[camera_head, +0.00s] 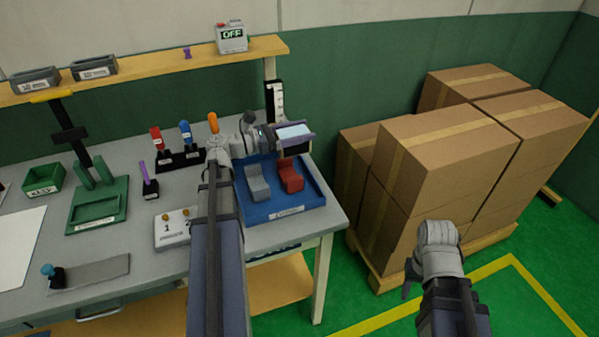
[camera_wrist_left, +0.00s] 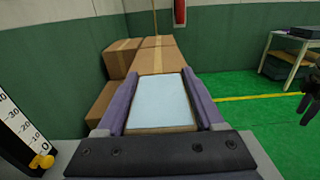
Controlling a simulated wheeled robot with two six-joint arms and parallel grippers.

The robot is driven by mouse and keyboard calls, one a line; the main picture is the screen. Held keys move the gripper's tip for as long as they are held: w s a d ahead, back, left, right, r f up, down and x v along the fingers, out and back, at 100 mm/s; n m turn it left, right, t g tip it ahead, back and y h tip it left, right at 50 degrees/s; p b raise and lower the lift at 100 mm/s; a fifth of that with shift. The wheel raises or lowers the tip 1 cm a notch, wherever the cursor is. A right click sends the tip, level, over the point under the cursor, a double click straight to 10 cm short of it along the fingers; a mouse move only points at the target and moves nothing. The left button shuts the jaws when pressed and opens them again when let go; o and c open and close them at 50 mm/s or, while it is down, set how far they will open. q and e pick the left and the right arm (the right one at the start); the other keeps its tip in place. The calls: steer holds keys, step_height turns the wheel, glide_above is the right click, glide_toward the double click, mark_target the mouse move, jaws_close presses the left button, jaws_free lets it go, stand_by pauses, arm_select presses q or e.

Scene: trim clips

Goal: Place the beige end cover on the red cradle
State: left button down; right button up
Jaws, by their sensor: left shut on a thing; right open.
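My left gripper (camera_head: 293,137) is shut on the end cover (camera_head: 294,130), holding it above the back of the blue tray (camera_head: 284,213). The cover shows a pale blue face and a beige edge. In the left wrist view the cover (camera_wrist_left: 160,102) sits between two purple fingers. The red cradle (camera_head: 291,178) stands in the blue tray, below the held cover and apart from it. A grey cradle (camera_head: 258,183) stands to its left. My right gripper (camera_head: 409,283) is open and empty, low on the right, away from the table.
A rack with red (camera_head: 156,139) and blue (camera_head: 186,132) handled items stands left of the left gripper. A numbered white block (camera_head: 172,230) is left of the tray. A black scale post (camera_head: 275,103) rises behind. Cardboard boxes (camera_head: 432,150) are stacked to the right.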

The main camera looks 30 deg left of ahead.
arm_select(q)
steer(key=shift+s+a+r, duration=0.45)
steer(key=shift+s+r, duration=0.1)
steer(key=shift+r, duration=0.1)
steer(key=b, duration=1)
glide_above(296, 174)
step_height(296, 174, down, 11)
steer(key=shift+r, duration=0.35)
arm_select(e)
step_height(296, 174, down, 9)
steer(key=shift+s+f, duration=0.1)
steer(key=shift+f, duration=0.05)
arm_select(q)
jaws_free()
steer(key=shift+f, duration=0.2)
steer(key=shift+r, duration=0.1)
steer(key=shift+r, duration=0.2)
steer(key=v, duration=1.2)
steer(key=shift+f, duration=0.15)
